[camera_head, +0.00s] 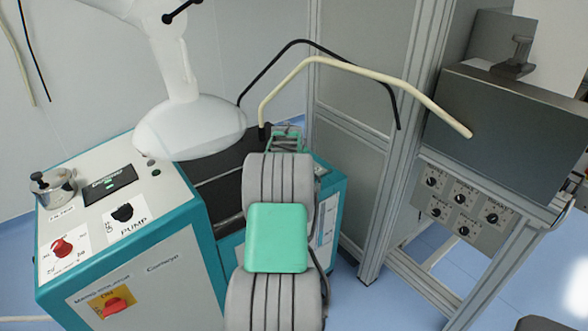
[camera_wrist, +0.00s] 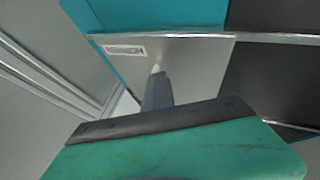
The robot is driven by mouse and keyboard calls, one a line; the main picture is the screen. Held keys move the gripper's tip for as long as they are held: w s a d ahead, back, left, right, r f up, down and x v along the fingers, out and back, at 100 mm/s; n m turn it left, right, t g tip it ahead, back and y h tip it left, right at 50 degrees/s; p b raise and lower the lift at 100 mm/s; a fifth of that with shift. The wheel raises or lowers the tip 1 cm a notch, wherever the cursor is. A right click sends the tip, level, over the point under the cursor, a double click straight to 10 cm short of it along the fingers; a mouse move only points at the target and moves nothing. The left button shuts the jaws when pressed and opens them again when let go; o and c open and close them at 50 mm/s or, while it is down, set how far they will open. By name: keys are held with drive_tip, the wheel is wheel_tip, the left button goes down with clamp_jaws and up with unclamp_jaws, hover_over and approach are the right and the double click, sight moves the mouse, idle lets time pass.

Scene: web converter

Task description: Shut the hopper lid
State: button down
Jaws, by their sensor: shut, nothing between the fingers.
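A teal and white machine (camera_head: 130,255) stands at the left in the head view. A large white rounded piece (camera_head: 190,130) sits on its top, with a pale column rising from it. I cannot tell for sure whether this piece is the hopper lid. A dark top surface (camera_head: 222,178) lies beside and below it. My gripper is at the far end of my arm in the head view, by the machine's right side, its fingers mostly hidden. In the wrist view my gripper (camera_wrist: 157,73) is shut and empty, in front of a grey labelled panel (camera_wrist: 190,60).
Cream and black hoses (camera_head: 365,72) arch behind my arm. A metal frame (camera_head: 385,200) with a knob panel (camera_head: 462,208) stands at the right. A small metal pot (camera_head: 53,187) and a red knob (camera_head: 62,247) are on the machine's left top.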

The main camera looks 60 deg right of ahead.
drive_tip(key=shift+s+d+r, duration=0.15)
drive_tip(key=shift+d+r, duration=0.05)
drive_tip(key=shift+d, duration=0.05)
